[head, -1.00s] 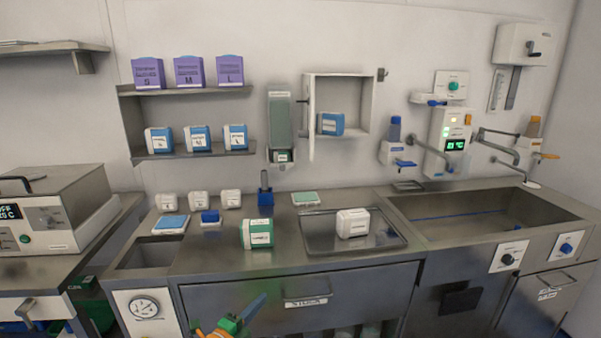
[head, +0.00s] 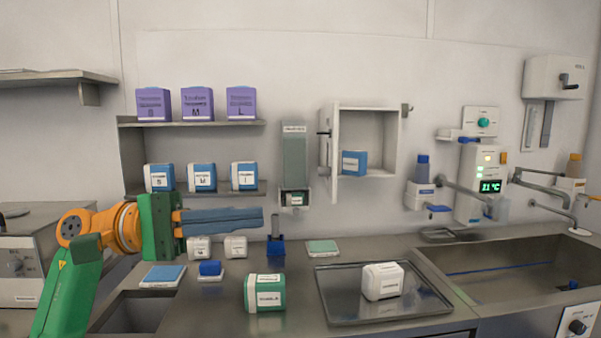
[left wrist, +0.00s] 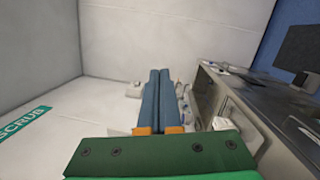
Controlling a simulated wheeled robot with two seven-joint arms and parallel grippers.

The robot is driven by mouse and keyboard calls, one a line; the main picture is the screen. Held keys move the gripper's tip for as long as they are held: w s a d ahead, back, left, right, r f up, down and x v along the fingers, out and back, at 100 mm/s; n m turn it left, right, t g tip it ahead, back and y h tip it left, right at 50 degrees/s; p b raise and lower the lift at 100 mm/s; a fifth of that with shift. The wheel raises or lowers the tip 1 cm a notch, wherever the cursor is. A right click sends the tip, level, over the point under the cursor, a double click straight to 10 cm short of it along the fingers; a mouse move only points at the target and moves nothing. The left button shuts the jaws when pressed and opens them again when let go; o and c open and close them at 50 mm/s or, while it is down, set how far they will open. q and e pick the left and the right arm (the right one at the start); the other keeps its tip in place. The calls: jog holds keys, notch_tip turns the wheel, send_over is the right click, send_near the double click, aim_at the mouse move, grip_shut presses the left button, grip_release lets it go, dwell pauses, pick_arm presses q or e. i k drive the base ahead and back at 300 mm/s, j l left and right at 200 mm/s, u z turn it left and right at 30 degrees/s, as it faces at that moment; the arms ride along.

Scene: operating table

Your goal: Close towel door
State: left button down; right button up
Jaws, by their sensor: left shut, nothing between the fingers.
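A white wall cabinet (head: 381,110) hangs at the middle right in the head view. Its door (head: 330,150) stands open at the left side, seen nearly edge-on, with a small dark handle. A blue and white box (head: 353,163) is inside the cabinet. My left gripper (head: 262,218) is shut and empty, its blue fingers pointing right. It is to the left of and lower than the door in the picture, apart from it. The shut fingers also show in the left wrist view (left wrist: 159,72). My right gripper is not in view.
A soap dispenser (head: 294,155) hangs between my left gripper and the cabinet in the picture. Shelves (head: 195,123) with purple and blue boxes are at left. Below are a green box (head: 264,293), a tray (head: 340,308) and a sink (head: 510,262).

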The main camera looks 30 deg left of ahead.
aim_at(329, 172)
jog(key=i+j, duration=0.9)
jog(key=j, duration=0.1)
